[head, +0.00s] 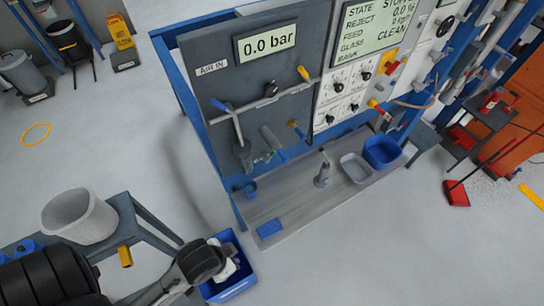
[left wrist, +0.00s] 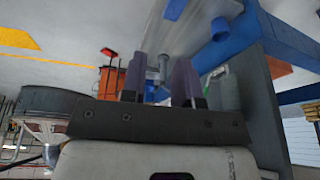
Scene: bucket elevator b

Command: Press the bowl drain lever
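A grey air panel (head: 215,85) stands upright behind the bench tray. A clear bowl (head: 270,138) with green and blue parts hangs low on it, and a small blue lever-like piece (head: 282,155) sits at its lower end. I cannot tell for sure that this is the drain lever. My left gripper is at the bottom of the head view, over a blue bin (head: 232,288), apart from the panel; its fingertips are hidden there. The left wrist view shows its two dark fingers (left wrist: 159,80) apart with nothing held. My right gripper is not in view.
The display (head: 267,44) reads 0.0 bar. The grey bench tray (head: 300,205) holds a blue block (head: 269,228), a grey upright tool (head: 322,172), a grey tub (head: 356,167) and a blue tub (head: 382,151). A white basket (head: 78,216) stands at left.

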